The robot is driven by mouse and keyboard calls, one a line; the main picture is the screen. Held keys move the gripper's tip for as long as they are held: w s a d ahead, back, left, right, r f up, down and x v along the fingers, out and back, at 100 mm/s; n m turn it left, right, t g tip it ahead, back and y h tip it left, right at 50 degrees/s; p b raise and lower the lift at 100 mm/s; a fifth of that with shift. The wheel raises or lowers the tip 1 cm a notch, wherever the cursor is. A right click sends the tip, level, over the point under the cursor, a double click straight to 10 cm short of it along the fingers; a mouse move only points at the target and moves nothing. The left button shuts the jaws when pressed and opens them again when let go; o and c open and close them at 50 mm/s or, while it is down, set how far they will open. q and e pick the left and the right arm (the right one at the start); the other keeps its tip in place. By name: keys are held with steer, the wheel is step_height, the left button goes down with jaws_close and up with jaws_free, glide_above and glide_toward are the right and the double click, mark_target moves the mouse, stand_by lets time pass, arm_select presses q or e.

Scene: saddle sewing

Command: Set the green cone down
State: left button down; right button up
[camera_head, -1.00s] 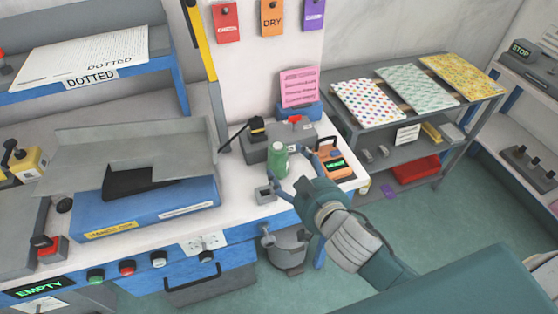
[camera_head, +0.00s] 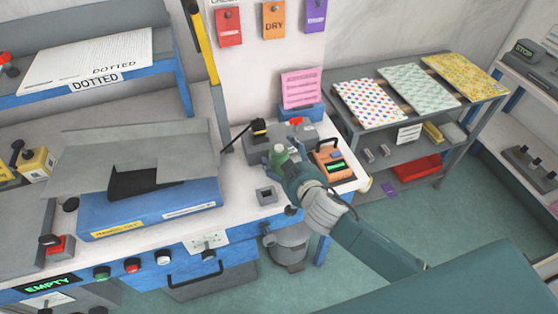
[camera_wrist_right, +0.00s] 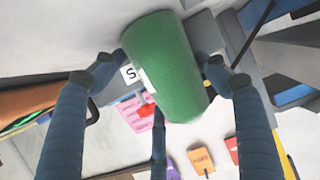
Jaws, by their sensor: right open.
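The green cone (camera_head: 279,154) is at the right end of the white worktop, just in front of a grey device. My right gripper (camera_head: 284,165) reaches in from the lower right, its fingers around the cone's sides and hiding its lower part. In the right wrist view the green cone (camera_wrist_right: 170,65) lies between the open fingers of my right gripper (camera_wrist_right: 163,72), with the fingertips close to its sides. Whether they touch it, and whether its base rests on the worktop, I cannot tell. My left gripper is not in view.
A small square grey holder (camera_head: 266,196) stands left of my right gripper. An orange device (camera_head: 333,163) is close on the right, and the grey device (camera_head: 258,148) with a black lever is behind. A blue machine (camera_head: 150,208) with grey plates fills the left worktop.

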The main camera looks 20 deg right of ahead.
steer(key=shift+s, duration=0.1)
steer(key=c, duration=1.1)
steer(key=shift+r, duration=0.1)
